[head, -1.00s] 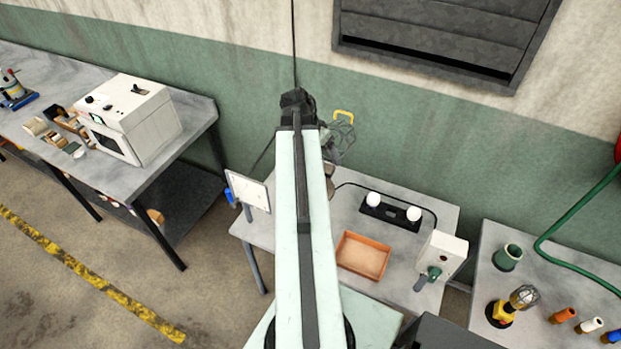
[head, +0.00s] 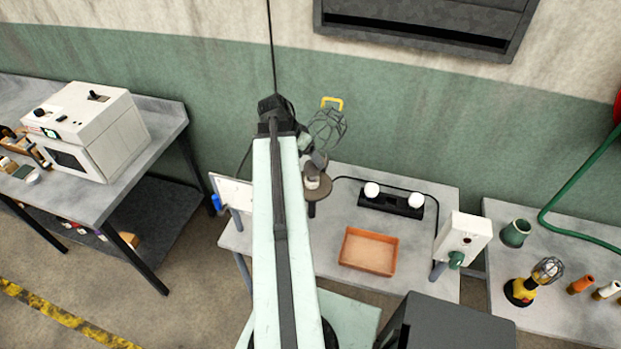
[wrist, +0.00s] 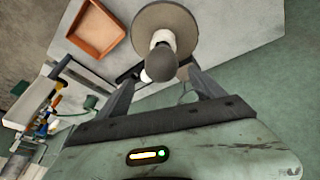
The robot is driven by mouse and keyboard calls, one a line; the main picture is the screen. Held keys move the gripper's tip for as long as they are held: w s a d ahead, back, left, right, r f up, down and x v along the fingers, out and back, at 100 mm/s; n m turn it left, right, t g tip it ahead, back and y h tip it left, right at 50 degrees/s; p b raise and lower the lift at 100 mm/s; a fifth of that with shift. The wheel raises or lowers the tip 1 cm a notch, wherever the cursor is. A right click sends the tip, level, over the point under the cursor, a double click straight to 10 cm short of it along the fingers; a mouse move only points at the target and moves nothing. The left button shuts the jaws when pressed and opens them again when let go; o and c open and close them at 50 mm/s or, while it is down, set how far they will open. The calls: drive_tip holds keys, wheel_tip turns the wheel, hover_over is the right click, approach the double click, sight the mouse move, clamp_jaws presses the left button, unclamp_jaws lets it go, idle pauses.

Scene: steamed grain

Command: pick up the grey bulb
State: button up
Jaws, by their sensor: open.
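The grey bulb (wrist: 162,66) has a dark round end and a white neck. It stands out from a round brown disc (wrist: 150,14) in the wrist view. My gripper (wrist: 164,76) is open, with one finger on each side of the bulb in that view; I cannot tell whether the bulb is fully between them. No finger visibly touches it. My arm hides most of the gripper there.
An orange tray (head: 368,251) and a black holder with two white bulbs (head: 391,203) share the table (head: 330,228). A white box (head: 464,238) stands at its right edge. A white panel (head: 232,191) stands left of my arm.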

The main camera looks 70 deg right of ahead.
sight(313, 168)
drive_tip(key=shift+d+f, duration=0.25)
drive_tip(key=shift+f, duration=0.45)
drive_tip(key=b+x, duration=0.4)
drive_tip(key=b, duration=0.1)
drive_tip(key=shift+w+a+f, duration=0.15)
drive_tip(key=shift+f, duration=0.35)
drive_tip(key=shift+f+b, duration=0.25)
drive_tip(key=shift+b, duration=0.05)
drive_tip(key=shift+s+r, duration=0.2)
drive_tip(key=c, duration=1.5)
wheel_tip(313, 168, up, 10)
drive_tip(key=p, duration=1)
drive_tip(key=shift+r+p, duration=0.15)
drive_tip(key=shift+p, duration=0.2)
